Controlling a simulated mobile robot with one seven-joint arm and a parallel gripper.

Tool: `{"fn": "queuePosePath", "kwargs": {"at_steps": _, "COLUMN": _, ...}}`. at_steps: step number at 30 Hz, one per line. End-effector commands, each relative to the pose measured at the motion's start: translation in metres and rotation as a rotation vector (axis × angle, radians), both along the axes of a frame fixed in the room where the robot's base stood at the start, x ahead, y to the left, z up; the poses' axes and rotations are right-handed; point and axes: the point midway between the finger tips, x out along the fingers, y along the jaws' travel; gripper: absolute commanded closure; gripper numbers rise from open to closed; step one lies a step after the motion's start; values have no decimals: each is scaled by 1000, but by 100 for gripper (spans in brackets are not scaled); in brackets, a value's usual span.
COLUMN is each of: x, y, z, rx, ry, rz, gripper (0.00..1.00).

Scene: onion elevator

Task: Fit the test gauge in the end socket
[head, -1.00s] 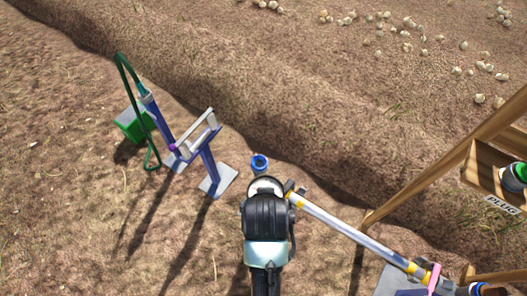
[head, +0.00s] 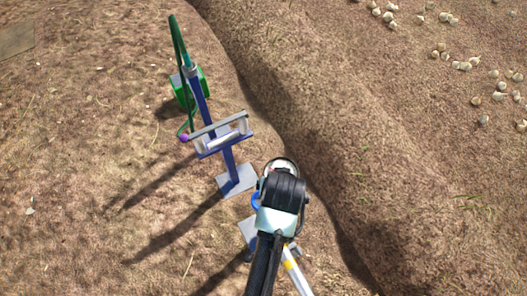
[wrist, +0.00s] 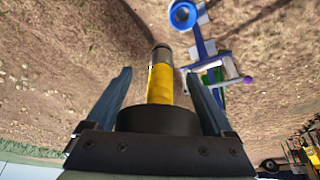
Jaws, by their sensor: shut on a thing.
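My gripper (wrist: 159,75) has its two fingers on either side of the gauge (wrist: 160,85), a yellow cylinder with a grey tip and a wide black collar. The gauge points away from my wrist, its tip free in the air. A blue ring-shaped socket (wrist: 183,14) with an open middle lies beyond the tip, up and to the right in the wrist view, apart from it. In the head view my gripper (head: 280,170) hangs beside the blue ring (head: 255,201), hiding part of it. The gauge cannot be made out there.
A blue stand (head: 228,160) with a pale roller frame rises left of my gripper. A silver pipe with yellow bands (head: 295,279) lies below. A soil ridge runs at right, with scattered onions (head: 463,66).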

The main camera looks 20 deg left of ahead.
Motion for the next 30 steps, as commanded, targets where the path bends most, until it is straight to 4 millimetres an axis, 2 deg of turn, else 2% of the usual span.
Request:
{"fn": "queuePosePath", "kwargs": {"at_steps": 1, "x": 1, "y": 11, "z": -30, "rx": 0, "ry": 0, "rz": 43, "gripper": 84}}
{"fn": "queuePosePath", "kwargs": {"at_steps": 6, "x": 3, "y": 36, "z": -66, "rx": -3, "ry": -5, "rz": 153, "gripper": 84}}
{"fn": "queuePosePath", "kwargs": {"at_steps": 13, "x": 2, "y": 49, "z": -89, "rx": -6, "ry": -7, "rz": 210, "gripper": 84}}
{"fn": "queuePosePath", "kwargs": {"at_steps": 19, "x": 2, "y": 49, "z": -125, "rx": -7, "ry": -6, "rz": 212, "gripper": 84}}
{"fn": "queuePosePath", "kwargs": {"at_steps": 26, "x": 2, "y": 49, "z": -149, "rx": -6, "ry": -7, "rz": 211, "gripper": 84}}
{"fn": "queuePosePath", "kwargs": {"at_steps": 30, "x": 2, "y": 49, "z": -170, "rx": -6, "ry": -6, "rz": 211, "gripper": 84}}
